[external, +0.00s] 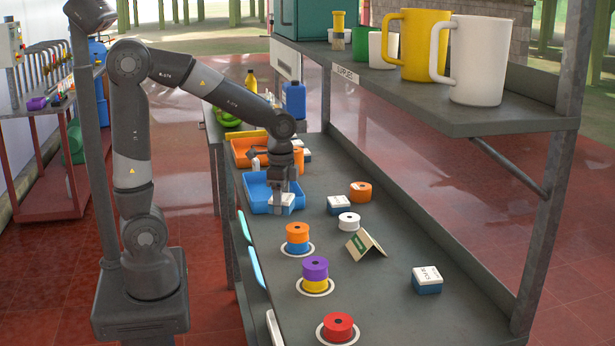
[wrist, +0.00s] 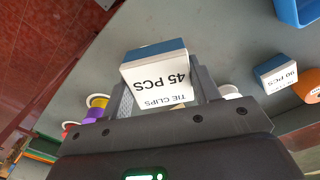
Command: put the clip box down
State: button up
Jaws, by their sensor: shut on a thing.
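The clip box, a white and blue block, is in my gripper (external: 286,190). In the wrist view the clip box (wrist: 158,80) shows the words "TIE CLIPS 45 PCS", upside down, with a gripper finger on each side. In the external view the clip box (external: 284,202) overlaps the right part of the blue tray (external: 252,183). A corner of the blue tray (wrist: 297,12) is at the top right of the wrist view, apart from the box. I cannot tell the box's exact height above the bench.
A similar box (external: 340,205), a white roll (external: 349,221) and an orange roll (external: 360,192) stand right of my gripper. Stacked rolls (external: 297,239), a folded card (external: 366,244) and another box (external: 426,280) are nearer. A shelf with mugs (external: 474,60) overhangs the right. Bare bench lies between.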

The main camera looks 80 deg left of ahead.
jog(key=shift+s+d+r, duration=0.15)
jog(key=shift+d+r, duration=0.25)
jog(key=shift+d, duration=0.2)
jog(key=shift+s+d+r, duration=0.15)
jog(key=shift+d+r, duration=0.2)
jog(key=shift+d, duration=0.2)
jog(key=w+a+r+n, duration=0.25)
jog(key=w+a, duration=0.75)
jog(key=a, duration=0.5)
jog(key=w+a, duration=0.3)
jog(key=a, duration=1.4)
jog(key=s+a+f+n, duration=0.1)
jog(key=s+a, duration=0.3)
jog(key=a, duration=0.8)
jog(key=s+a+f+n, duration=0.1)
jog(key=s+a+n, duration=0.15)
jog(key=a, duration=0.85)
jog(key=shift+m, duration=0.3)
jog(key=s+a+f, duration=0.2)
jog(key=a, duration=0.1)
jog(key=s+a+f, duration=0.2)
jog(key=a, duration=0.2)
jog(key=s+a+f, duration=0.2)
jog(key=a, duration=0.1)
jog(key=shift+a+f, duration=0.25)
jog(key=shift+a, duration=0.1)
jog(key=shift+s+a+f, duration=0.2)
jog(key=shift+a+f, duration=0.1)
jog(key=shift+f, duration=1.85)
